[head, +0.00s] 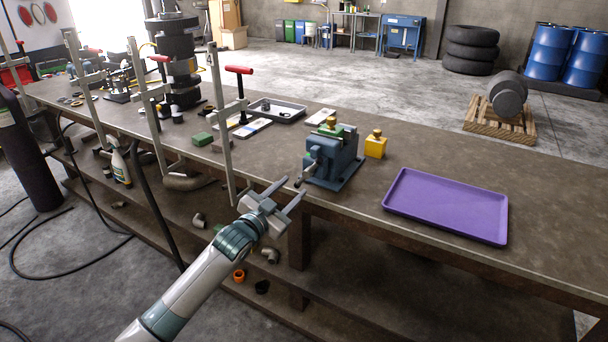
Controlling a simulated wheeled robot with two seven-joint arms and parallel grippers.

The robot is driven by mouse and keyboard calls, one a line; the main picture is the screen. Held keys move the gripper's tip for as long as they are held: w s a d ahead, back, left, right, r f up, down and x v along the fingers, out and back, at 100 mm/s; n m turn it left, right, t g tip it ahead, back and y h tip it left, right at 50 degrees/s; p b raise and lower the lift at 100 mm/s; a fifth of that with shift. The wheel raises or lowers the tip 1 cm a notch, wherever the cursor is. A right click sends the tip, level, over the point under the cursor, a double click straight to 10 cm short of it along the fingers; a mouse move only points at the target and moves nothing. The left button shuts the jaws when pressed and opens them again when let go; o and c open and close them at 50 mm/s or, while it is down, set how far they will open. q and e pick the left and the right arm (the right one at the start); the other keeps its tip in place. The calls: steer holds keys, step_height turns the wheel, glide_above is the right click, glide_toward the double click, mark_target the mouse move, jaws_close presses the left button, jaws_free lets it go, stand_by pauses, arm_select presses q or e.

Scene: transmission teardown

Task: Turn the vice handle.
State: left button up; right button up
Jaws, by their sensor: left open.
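The vice (345,172) is a blue-grey block on the workbench, right of the picture's middle, with a green and brass-coloured part (331,125) at its top. Its handle (303,176) appears as a short thin bar on the side toward my arm, at the bench's front edge. My left gripper (294,186) is open, with its two fingers pointing up and right at the handle. The fingertips look very close to the handle; whether they touch it or stand around it I cannot tell. My right gripper is not in view.
Tall grey clamps (219,120) rise along the front edge to the left. Grey trays (278,110) lie further back.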

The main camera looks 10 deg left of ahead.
mark_target(303, 178)
arm_select(q)
steer(key=shift+p+x, duration=0.75)
steer(key=shift+x, duration=3.15)
jaws_close()
